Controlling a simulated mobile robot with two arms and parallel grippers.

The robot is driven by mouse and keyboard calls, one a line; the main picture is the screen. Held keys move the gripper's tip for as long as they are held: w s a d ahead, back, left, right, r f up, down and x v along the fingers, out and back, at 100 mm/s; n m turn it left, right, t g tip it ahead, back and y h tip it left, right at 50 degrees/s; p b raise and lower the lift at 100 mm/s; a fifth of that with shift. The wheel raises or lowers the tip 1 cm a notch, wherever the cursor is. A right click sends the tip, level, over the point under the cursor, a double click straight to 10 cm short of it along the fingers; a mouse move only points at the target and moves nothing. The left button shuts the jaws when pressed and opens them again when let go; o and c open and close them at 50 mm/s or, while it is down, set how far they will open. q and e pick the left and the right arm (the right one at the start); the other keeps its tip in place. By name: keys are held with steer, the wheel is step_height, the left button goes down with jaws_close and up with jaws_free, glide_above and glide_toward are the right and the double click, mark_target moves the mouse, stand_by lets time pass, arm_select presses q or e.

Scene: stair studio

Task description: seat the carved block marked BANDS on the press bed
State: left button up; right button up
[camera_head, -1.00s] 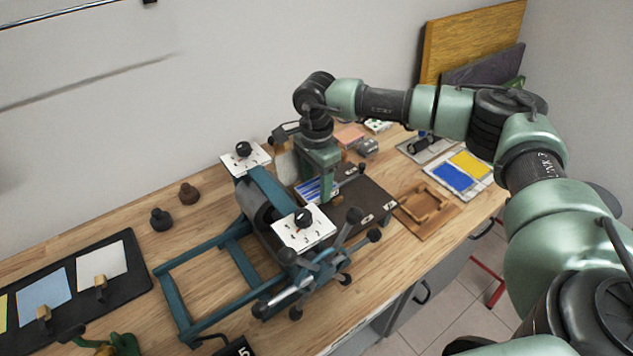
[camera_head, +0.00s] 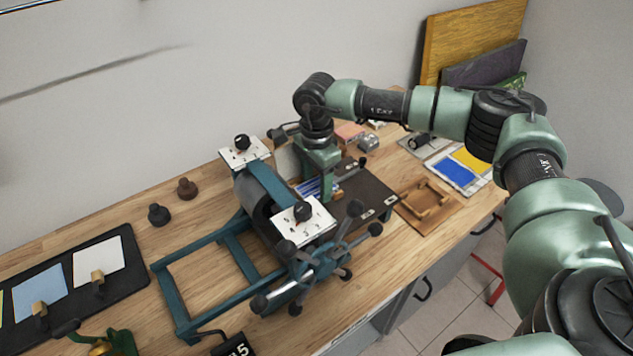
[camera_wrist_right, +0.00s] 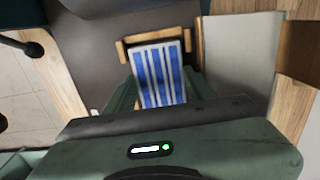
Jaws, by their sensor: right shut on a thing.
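The carved block with blue and white bands (camera_wrist_right: 158,72) is between the fingers of my right gripper (camera_wrist_right: 160,88), which is shut on it. In the head view the banded block (camera_head: 310,188) shows just behind the press roller, partly hidden by my right gripper (camera_head: 326,192). The press bed (camera_head: 371,193) is a dark plate running out to the right of the roller. In the wrist view a wooden piece (camera_wrist_right: 122,50) lies around the block's far end, over the dark bed. I cannot tell whether the block touches the bed. My left gripper is not in view.
The teal press (camera_head: 228,239) with its roller (camera_head: 268,192) and spoked wheel (camera_head: 312,268) stands close to my gripper. A wooden frame (camera_head: 425,207) lies right of the bed. A black mat (camera_head: 122,287) with sheets lies at the left.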

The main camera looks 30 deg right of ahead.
stand_by(0.3)
steer(key=o, duration=1.5)
steer(key=shift+r, duration=0.15)
steer(key=shift+r+p, duration=2.25)
steer(key=shift+r, duration=1.65)
